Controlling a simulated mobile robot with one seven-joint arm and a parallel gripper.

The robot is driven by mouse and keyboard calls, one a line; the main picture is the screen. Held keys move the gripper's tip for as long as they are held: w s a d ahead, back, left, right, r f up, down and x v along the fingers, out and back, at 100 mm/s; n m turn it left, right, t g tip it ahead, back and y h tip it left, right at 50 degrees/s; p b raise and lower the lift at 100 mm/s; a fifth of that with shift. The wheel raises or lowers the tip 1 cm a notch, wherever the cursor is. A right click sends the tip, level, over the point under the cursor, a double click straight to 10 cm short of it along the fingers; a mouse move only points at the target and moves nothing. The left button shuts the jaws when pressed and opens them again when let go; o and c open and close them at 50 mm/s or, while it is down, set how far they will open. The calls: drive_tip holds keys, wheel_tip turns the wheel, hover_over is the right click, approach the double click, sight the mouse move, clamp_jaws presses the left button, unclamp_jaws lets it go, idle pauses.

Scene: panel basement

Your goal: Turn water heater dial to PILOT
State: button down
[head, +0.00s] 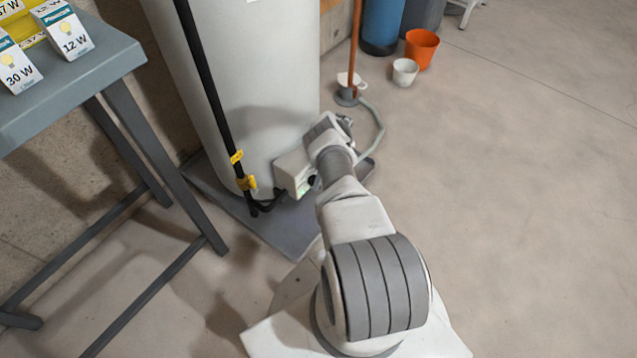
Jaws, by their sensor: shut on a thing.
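The water heater (255,75) is a tall white tank at the upper middle of the head view. Its control box (293,173) is a small pale box low on the tank's right front, with a small green light. My gripper (314,181) is at the right side of this box, partly hidden by my own wrist. It is shut on the dial, of which at most a small dark part shows. The dial's pointer and its markings, PILOT among them, cannot be read from here.
The tank stands in a grey drain pan (285,230). A black pipe (212,90) with yellow tags runs down its front. A grey table (75,80) with bulb boxes is at left. An orange bucket (421,48) and white pot (405,72) stand behind. The right floor is clear.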

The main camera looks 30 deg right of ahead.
drive_tip(key=shift+w+a, duration=0.1)
idle(0.7)
drive_tip(key=c, duration=0.9)
unclamp_jaws()
drive_tip(key=shift+f, duration=0.1)
drive_tip(key=shift+d+v, duration=0.15)
drive_tip(key=shift+v, duration=4.2)
drive_tip(key=shift+d+v, duration=0.1)
drive_tip(key=shift+v, duration=4.3)
drive_tip(key=shift+f, duration=0.15)
